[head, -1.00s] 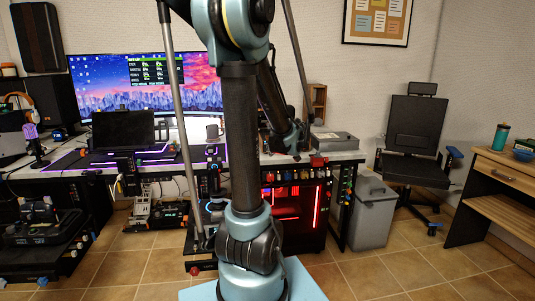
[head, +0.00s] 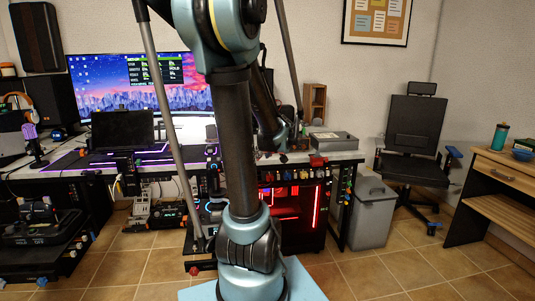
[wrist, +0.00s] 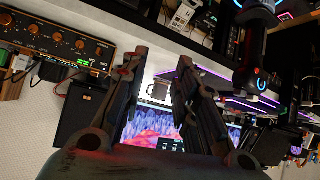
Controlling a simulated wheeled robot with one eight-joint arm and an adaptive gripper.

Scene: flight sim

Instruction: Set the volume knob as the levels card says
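My gripper (wrist: 162,60) is open and empty in the wrist view, with a clear gap between its two dark fingers. In the head view the end of my arm (head: 273,137) is over the desk's right part. A dark panel (wrist: 58,40) with a row of orange-ringed knobs and small green lights is at the upper left of the wrist view, apart from the fingers. I cannot tell which knob is for volume. A black panel with green and white text (head: 155,68) is on the monitor; its text is too small to read, and I cannot tell whether it is the levels card.
A grey box (head: 334,141) lies at the desk's right end. A grey bin (head: 371,212) and a black chair (head: 412,135) stand to the right.

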